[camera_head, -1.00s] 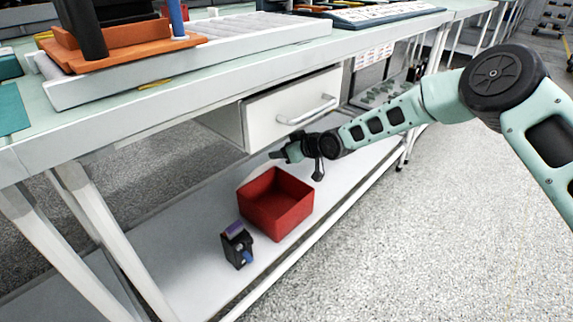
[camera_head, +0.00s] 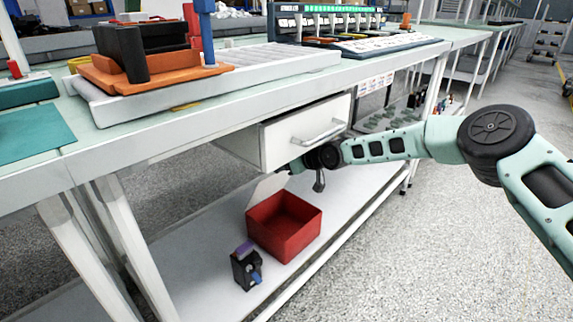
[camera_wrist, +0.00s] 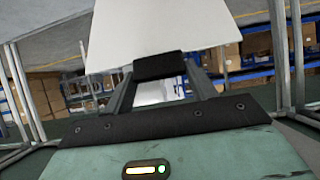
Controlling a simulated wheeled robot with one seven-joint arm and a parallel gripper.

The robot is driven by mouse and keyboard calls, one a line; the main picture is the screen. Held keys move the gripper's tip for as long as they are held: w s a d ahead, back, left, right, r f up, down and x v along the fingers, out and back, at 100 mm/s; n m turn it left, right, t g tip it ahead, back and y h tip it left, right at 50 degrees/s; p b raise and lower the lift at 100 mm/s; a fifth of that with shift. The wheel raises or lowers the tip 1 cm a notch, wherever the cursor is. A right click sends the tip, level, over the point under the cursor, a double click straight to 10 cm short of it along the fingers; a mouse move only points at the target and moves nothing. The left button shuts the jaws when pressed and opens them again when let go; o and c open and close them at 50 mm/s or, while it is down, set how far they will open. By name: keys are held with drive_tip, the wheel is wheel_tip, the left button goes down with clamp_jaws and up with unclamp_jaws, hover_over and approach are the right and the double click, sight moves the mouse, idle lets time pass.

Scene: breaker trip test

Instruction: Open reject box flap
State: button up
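The red reject box (camera_head: 284,228) stands on the lower shelf with its top open. Its pale flap (camera_head: 267,190) stands raised and tilted at the box's back left edge. In the wrist view the flap (camera_wrist: 160,35) is a large white panel in front of my gripper. My gripper (camera_wrist: 158,67) has its fingertips together as one black block, overlapping the panel's lower part. I cannot tell whether they touch it. In the head view my gripper (camera_head: 294,165) is above the box's back edge, beside the flap, partly hidden under the drawer.
A white drawer (camera_head: 290,140) with a handle hangs under the bench just above my gripper. A small black device (camera_head: 246,268) stands left of the box. The table leg (camera_head: 130,240) is further left. The floor on the right is clear.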

drive_tip(key=o, duration=0.3)
drive_tip(key=p+v, duration=0.5)
drive_tip(key=v, duration=1.2)
drive_tip(key=shift+s+d+r, duration=0.1)
drive_tip(key=shift+d, duration=0.1)
